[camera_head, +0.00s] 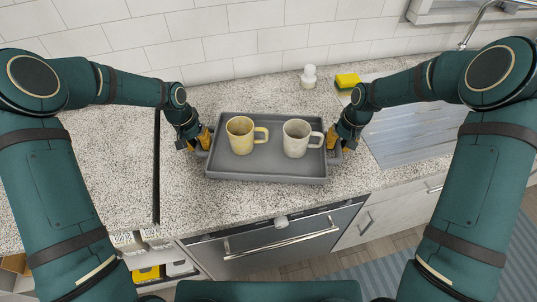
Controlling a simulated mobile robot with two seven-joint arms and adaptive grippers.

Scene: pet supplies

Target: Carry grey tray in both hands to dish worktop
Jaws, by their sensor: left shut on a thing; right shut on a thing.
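The grey tray (265,172) is in the middle of the head view, over the speckled worktop (245,207). Two mugs stand upright in it: a yellow mug (239,135) on the left and a whitish mug (296,138) on the right. My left gripper (205,141) is shut on the tray's left end. My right gripper (334,142) is shut on the tray's right end. I cannot tell whether the tray touches the worktop or is slightly above it.
A white bottle (309,77) and a yellow sponge (347,80) are behind the tray to the right. A sink area with a metal drainer (410,135) lies right. A dishwasher front (280,240) is below the counter edge. The worktop left of the tray is clear.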

